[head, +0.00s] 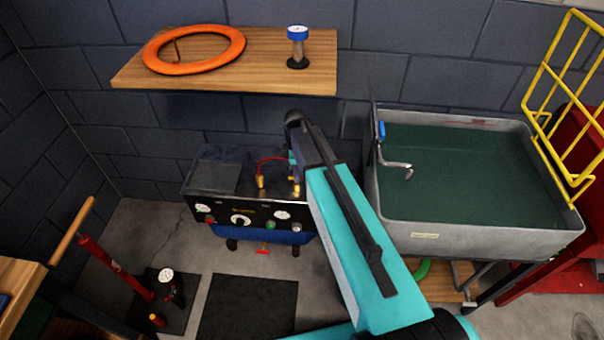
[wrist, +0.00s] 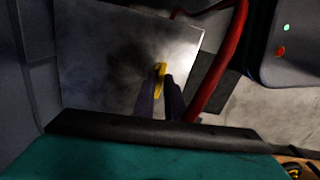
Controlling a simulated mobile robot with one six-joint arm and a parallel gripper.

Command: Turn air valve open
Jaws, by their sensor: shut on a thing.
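A small yellow lever (wrist: 160,70), which looks like the air valve's handle, stands over a grey metal plate in the wrist view. My gripper (wrist: 160,88) has its two dark fingers on either side of the lever's lower end, shut on it. The lever's base is hidden by the fingers. In the head view my teal arm reaches to the right end of the compressor (head: 228,212), near brass fittings (head: 297,188). The fingers and lever cannot be made out clearly there.
A red hose (wrist: 216,70) curves close by the fingers' right side. A dark box with green and red lights (wrist: 288,48) is at the upper right. A grey sink (head: 430,238) stands right of my arm. A wooden shelf (head: 225,78) hangs above the compressor.

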